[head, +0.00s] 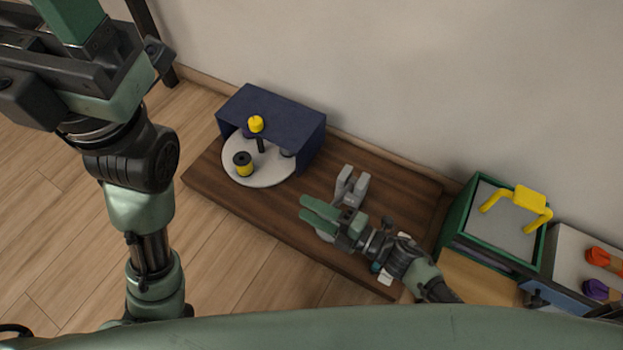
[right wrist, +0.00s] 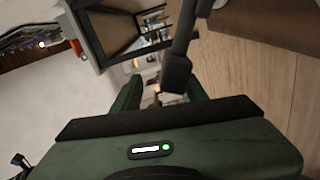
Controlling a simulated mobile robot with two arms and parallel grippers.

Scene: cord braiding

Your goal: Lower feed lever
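The braiding machine has a dark blue housing (head: 270,103) around a pale round plate (head: 262,181), with a yellow spool (head: 243,168) and a yellow-topped post on it. No part is clearly recognisable as the feed lever. A grey two-pronged bracket (head: 351,187) stands on the brown board, just beyond my right gripper (head: 304,209). That gripper's green fingers are apart, low over the board. In the right wrist view the fingers are also apart, with a dark bar (right wrist: 178,70) showing between them; I cannot tell whether they touch it.
The brown board (head: 225,195) lies along the wall. To its right stands a green-rimmed box (head: 458,213) with a yellow handle (head: 530,197). Further right, a pale tray holds orange and purple spools (head: 595,289). Wooden floor is clear in front of the board.

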